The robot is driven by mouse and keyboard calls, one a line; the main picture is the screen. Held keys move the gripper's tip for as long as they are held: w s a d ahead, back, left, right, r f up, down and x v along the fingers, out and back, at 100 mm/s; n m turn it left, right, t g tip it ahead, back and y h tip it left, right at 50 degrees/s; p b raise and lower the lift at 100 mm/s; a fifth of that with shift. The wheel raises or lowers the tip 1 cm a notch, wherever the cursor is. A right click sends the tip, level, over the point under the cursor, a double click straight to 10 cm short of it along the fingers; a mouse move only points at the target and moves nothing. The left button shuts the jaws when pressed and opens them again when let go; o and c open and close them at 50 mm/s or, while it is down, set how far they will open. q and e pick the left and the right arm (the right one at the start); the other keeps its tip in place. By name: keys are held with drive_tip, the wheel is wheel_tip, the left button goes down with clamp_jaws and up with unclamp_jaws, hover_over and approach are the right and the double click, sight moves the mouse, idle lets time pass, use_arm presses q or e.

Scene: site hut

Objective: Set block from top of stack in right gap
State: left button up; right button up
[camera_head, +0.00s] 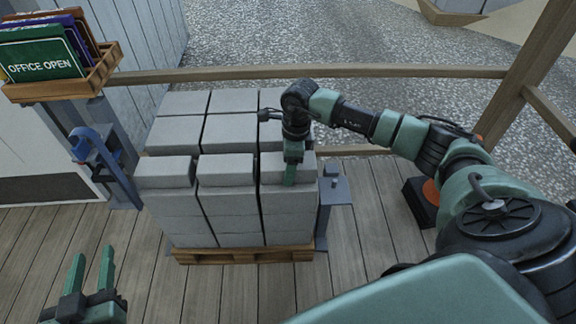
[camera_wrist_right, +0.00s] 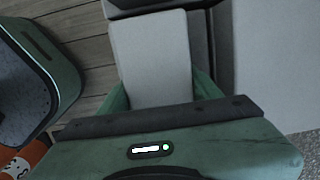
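A stack of grey blocks (camera_head: 225,215) stands on a wooden pallet (camera_head: 245,256) in the middle of the head view. Its front row stands higher than the rows behind. My right gripper (camera_head: 290,172) points down at the top front block (camera_head: 305,166) of the right column, with one green finger across its front face. In the right wrist view a pale grey block (camera_wrist_right: 152,60) lies between the two green fingers; whether they press on it is hidden. My left gripper (camera_head: 90,268) is open and empty at the lower left. I cannot make out the right gap.
A wooden tray (camera_head: 103,72) holds several signs, one reading "OFFICE OPEN" (camera_head: 40,60). A blue clamp-like part (camera_head: 95,150) stands left of the stack, a grey-blue stand (camera_head: 335,192) close to its right. A wooden rail (camera_head: 420,71) runs behind. Plank floor (camera_head: 352,255) is clear in front.

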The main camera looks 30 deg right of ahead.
drive_tip(key=o, duration=0.5)
drive_tip(key=shift+r, duration=0.2)
drive_tip(key=shift+f, duration=0.1)
drive_tip(key=shift+f, duration=0.1)
drive_tip(key=shift+r, duration=0.3)
drive_tip(key=r, duration=0.2)
drive_tip(key=r+p, duration=0.1)
drive_tip(key=r, duration=0.1)
drive_tip(key=r+p, duration=0.1)
drive_tip(key=r, duration=0.1)
drive_tip(key=shift+s+d+r, duration=0.2)
drive_tip(key=shift+d+r, duration=0.2)
drive_tip(key=shift+r, duration=0.3)
use_arm(q)
drive_tip(key=s+a+f+g+y, duration=0.1)
drive_tip(key=s+a+f+g, duration=0.1)
drive_tip(key=s+f+g, duration=0.3)
wheel_tip(320, 180, down, 3)
drive_tip(key=shift+s+a+r+y, duration=0.1)
drive_tip(key=shift+s+a+y, duration=0.1)
drive_tip(key=shift+a+y, duration=0.15)
